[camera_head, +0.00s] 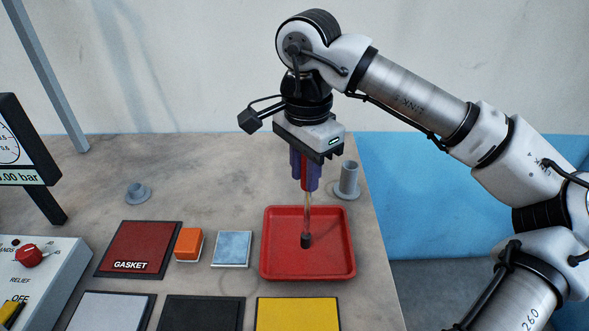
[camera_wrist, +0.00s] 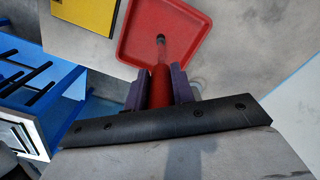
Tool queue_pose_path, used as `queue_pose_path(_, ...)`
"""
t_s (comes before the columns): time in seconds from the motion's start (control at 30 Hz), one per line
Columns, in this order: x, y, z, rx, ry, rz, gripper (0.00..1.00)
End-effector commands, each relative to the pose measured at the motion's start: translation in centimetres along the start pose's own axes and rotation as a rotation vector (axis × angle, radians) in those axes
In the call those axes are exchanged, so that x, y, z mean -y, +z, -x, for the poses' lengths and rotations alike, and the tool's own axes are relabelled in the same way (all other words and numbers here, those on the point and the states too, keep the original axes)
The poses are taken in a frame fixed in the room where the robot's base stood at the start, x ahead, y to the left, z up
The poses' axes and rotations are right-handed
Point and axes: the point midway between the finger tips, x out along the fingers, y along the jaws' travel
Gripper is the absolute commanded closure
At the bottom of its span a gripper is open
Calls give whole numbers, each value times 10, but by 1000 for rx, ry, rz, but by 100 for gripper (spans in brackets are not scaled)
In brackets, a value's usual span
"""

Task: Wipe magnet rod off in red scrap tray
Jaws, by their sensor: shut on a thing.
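My gripper (camera_head: 305,173) is shut on the red handle of the magnet rod (camera_head: 307,221). The rod points down, with a clear or tan shaft and a dark tip. The tip is over the red scrap tray (camera_head: 347,240); I cannot tell whether it touches the tray floor. In the wrist view the purple fingers (camera_wrist: 160,90) flank the red handle of the rod (camera_wrist: 161,80), and the dark tip shows against the tray (camera_wrist: 140,28). No scraps can be made out in the tray.
A grey cylindrical holder (camera_head: 349,179) stands just behind the tray, near the table's right edge. An orange block (camera_head: 189,243), a light blue block (camera_head: 233,247) and a red GASKET plate (camera_head: 138,245) lie to the left. A yellow plate (camera_head: 297,314) lies in front. A control box (camera_head: 45,280) stands far left.

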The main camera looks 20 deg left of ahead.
Motion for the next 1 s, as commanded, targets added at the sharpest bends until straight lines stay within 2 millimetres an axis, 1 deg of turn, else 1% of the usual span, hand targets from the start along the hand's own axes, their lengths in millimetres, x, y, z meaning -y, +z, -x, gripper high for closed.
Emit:
queue_pose_path(0.03, -3, -4, -3, -1, 6, -3, 100)
queue_pose_path(0.5, -19, -24, -4, -2, 9, -3, 100)
queue_pose_path(0.87, -20, -25, -3, -2, 10, -2, 100)
queue_pose_path(1.0, -20, -25, 4, -2, 9, -2, 100)
